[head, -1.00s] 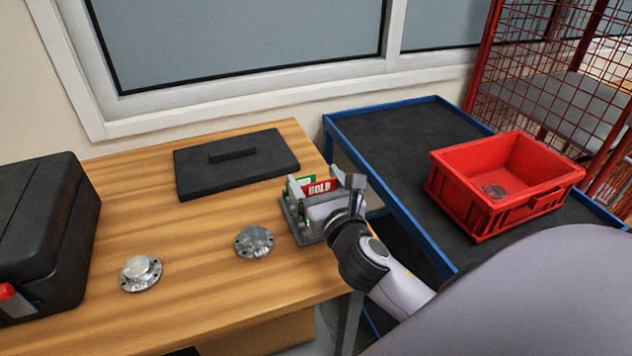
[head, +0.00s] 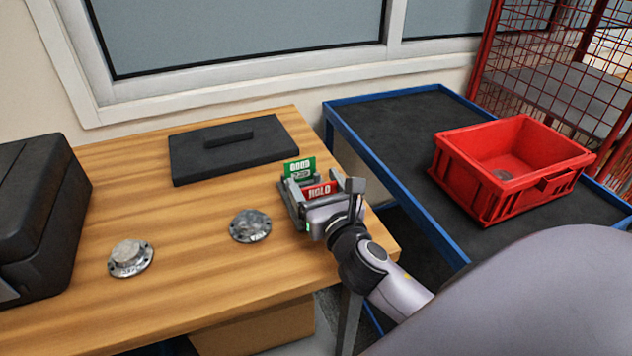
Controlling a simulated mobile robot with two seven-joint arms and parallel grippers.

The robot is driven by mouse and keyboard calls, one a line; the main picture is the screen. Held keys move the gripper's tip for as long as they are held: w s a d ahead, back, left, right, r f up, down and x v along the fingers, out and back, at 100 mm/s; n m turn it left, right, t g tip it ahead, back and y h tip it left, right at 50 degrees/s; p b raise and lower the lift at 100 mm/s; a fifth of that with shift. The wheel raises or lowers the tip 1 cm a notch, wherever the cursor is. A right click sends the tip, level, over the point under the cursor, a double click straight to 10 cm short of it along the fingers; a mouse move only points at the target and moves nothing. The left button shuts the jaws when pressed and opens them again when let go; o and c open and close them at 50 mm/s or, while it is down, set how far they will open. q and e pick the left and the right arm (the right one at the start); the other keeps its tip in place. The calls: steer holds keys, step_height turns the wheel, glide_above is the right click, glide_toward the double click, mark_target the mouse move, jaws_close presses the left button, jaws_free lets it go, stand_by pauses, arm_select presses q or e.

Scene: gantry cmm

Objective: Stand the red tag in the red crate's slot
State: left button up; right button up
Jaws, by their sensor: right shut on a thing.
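The red tag (head: 321,190), with white lettering, is between the fingers of my right gripper (head: 322,196), which is shut on it at the right part of the wooden table. A green tag (head: 299,168) stands upright just behind it, and its holder is mostly hidden by the gripper. The red crate (head: 474,187) stands on the blue-edged cart to the right, well apart from the gripper. A slot-like frame (head: 557,184) shows on its near right wall. My left gripper is out of view.
Two metal flanges (head: 131,258) (head: 250,226) and a black plate with a handle (head: 234,150) lie on the table (head: 205,285). A black case (head: 38,215) stands at left.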

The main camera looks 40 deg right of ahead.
steer(key=shift+f, duration=0.3)
steer(key=o, duration=0.9)
steer(key=shift+o, duration=0.2)
steer(key=shift+r, duration=0.1)
step_height(320, 180, up, 4)
steer(key=p, duration=0.5)
steer(key=shift+r, duration=0.2)
steer(key=v, duration=0.7)
stand_by(0.9)
